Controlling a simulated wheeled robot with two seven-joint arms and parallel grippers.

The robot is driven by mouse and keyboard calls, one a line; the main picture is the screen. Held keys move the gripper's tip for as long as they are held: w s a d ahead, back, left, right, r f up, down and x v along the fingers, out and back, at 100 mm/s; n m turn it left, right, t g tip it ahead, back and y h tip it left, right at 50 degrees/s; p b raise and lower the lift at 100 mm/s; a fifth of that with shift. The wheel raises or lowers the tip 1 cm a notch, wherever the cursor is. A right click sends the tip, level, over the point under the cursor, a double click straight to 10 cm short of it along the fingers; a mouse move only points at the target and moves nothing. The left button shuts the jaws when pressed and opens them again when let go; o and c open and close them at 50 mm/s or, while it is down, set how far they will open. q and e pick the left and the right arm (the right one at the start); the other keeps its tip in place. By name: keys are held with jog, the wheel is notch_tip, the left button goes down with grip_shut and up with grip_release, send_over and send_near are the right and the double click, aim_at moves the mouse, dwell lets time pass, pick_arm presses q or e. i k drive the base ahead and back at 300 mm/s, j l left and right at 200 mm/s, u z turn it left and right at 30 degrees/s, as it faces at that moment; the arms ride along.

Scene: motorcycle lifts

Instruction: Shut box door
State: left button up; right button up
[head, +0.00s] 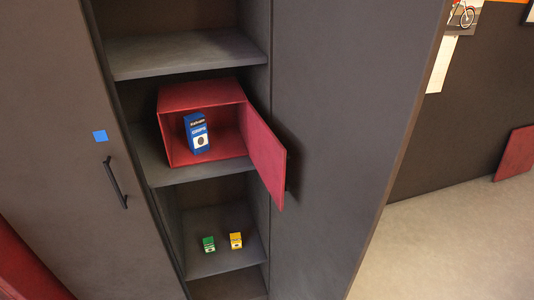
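A red box (205,93) sits on the middle shelf of a dark cabinet, its opening facing me. Its red door (264,152) is hinged on the right side and stands open, swung outward past the shelf edge toward the right cabinet panel. A blue carton (196,133) with white print stands inside the box, near the left of the opening. Neither of my grippers is in the head view.
The left cabinet door (60,130) stands open with a black handle (115,182) and a blue square. A lower shelf (222,262) holds a small green box (208,244) and a small yellow box (236,240). The upper shelf (185,52) looks empty. Open floor (450,245) lies at right.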

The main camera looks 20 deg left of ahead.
aim_at(266, 152)
jog(key=i+l, duration=0.1)
jog(key=l, duration=0.3)
jog(key=i+l, duration=0.1)
jog(key=l, duration=0.3)
jog(key=i+l, duration=0.1)
jog(key=l, duration=0.3)
jog(key=i+l, duration=0.15)
jog(key=l, duration=0.25)
jog(key=i+l, duration=0.1)
jog(key=l, duration=0.3)
jog(key=u, duration=1.55)
